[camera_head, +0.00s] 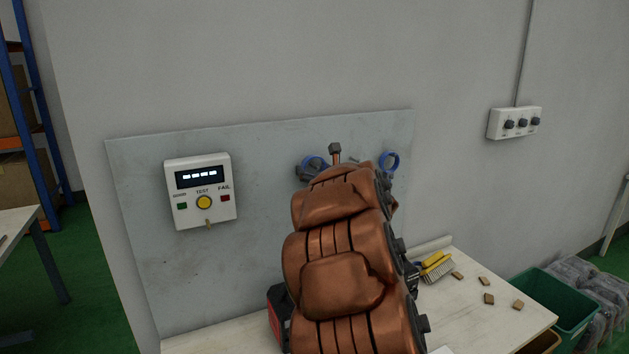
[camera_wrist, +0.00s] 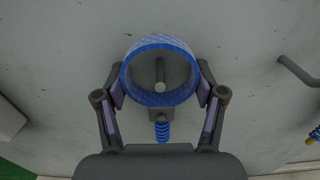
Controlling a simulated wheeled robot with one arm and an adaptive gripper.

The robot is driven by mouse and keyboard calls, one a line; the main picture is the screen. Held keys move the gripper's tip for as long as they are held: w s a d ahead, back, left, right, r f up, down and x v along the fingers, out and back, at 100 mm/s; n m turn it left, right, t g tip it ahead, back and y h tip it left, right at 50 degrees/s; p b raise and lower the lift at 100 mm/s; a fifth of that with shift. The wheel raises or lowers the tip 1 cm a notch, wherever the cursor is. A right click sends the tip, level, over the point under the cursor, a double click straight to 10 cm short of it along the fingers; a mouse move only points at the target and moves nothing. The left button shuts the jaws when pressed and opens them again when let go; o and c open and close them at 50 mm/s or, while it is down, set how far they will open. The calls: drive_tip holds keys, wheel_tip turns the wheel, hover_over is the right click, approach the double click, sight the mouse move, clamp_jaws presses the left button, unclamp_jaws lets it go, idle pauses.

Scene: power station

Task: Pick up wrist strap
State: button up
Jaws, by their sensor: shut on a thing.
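The wrist strap (camera_wrist: 160,45) is a blue ring with a grey clasp and a blue coiled cord (camera_wrist: 162,132) below it. In the wrist view my gripper (camera_wrist: 161,85) has its two fingers against the strap's left and right sides. A grey peg (camera_wrist: 160,72) shows through the ring; I cannot tell whether the strap still rests on it. In the head view the held strap (camera_head: 314,160) shows partly at the left of my arm, which hides most of my gripper. A second blue strap (camera_head: 389,161) hangs to the right.
An empty peg (camera_head: 335,151) sticks out of the grey wall panel (camera_head: 260,150) between the straps. A white tester box (camera_head: 201,190) is on the left. The table (camera_head: 480,320) below holds a yellow brush (camera_head: 437,265) and small wooden blocks. A green bin (camera_head: 560,298) stands at the right.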

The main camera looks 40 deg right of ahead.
drive_tip(key=shift+s+r, duration=0.25)
drive_tip(key=shift+r, duration=0.35)
drive_tip(key=shift+s+a+b, duration=0.15)
drive_tip(key=shift+s+b, duration=0.1)
drive_tip(key=shift+b, duration=0.1)
drive_tip(key=b+v, duration=0.4)
drive_tip(key=v, duration=1.3)
